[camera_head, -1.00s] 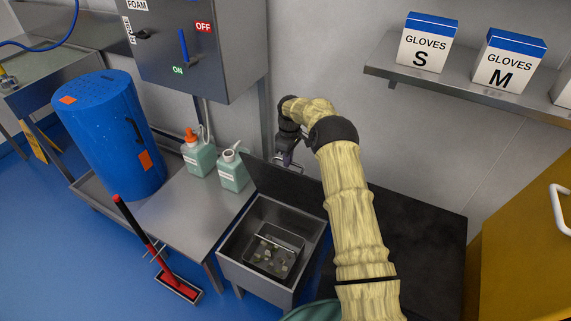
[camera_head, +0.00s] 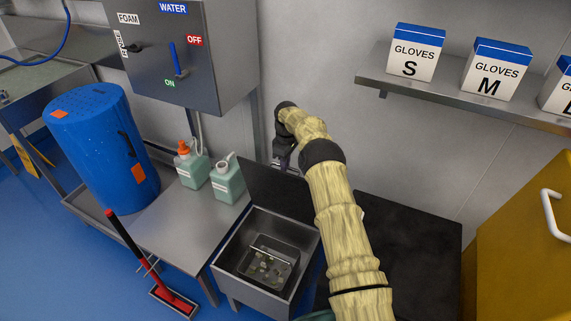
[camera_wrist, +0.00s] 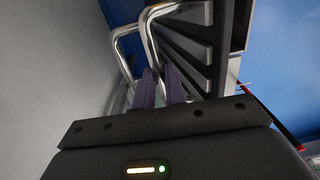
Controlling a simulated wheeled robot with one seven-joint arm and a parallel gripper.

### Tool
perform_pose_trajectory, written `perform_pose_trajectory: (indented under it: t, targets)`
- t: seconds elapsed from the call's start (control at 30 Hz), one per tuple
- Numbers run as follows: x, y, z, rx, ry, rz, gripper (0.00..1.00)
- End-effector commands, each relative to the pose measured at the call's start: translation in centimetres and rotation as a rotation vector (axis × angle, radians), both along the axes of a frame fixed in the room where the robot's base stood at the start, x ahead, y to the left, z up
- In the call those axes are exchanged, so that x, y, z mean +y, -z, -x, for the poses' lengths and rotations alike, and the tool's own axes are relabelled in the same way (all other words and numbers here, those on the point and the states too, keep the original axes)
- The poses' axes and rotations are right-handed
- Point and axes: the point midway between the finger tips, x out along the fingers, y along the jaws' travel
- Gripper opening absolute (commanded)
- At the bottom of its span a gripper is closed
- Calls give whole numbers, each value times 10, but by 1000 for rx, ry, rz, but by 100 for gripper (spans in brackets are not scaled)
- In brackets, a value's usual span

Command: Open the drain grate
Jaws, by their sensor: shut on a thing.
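The drain grate is a dark panel (camera_head: 272,190) standing raised, roughly upright, at the back edge of the steel sink (camera_head: 243,268). In the wrist view its slats (camera_wrist: 190,50) and bent silver handle (camera_wrist: 120,50) show. My gripper (camera_head: 284,160) is at the grate's upper edge, partly hidden by my arm. In the wrist view the purple fingers of my gripper (camera_wrist: 160,86) are shut on the handle. The sink below is uncovered, with a basket (camera_head: 270,262) of small pale scraps inside.
Two green bottles (camera_head: 228,179) stand on the steel counter left of the sink. A dark worktop (camera_head: 420,230) lies right. A glove shelf (camera_head: 440,92) hangs above right.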

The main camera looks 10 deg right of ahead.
Motion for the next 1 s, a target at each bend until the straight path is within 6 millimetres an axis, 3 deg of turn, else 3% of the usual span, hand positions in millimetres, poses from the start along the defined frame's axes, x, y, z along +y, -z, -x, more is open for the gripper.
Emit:
perform_pose_trajectory:
  t: [0.03,0.1,0.13,0.67,0.83,1.0]
  targets:
    - [-1,11,4,18,-2,2,18]
    - [-1,10,4,16,-2,1,32]
    - [0,9,3,14,-2,1,34]
    - [-2,2,1,5,3,-1,34]
    - [-3,-15,-1,2,5,-1,34]
    - [-3,-46,-2,1,4,-2,34]
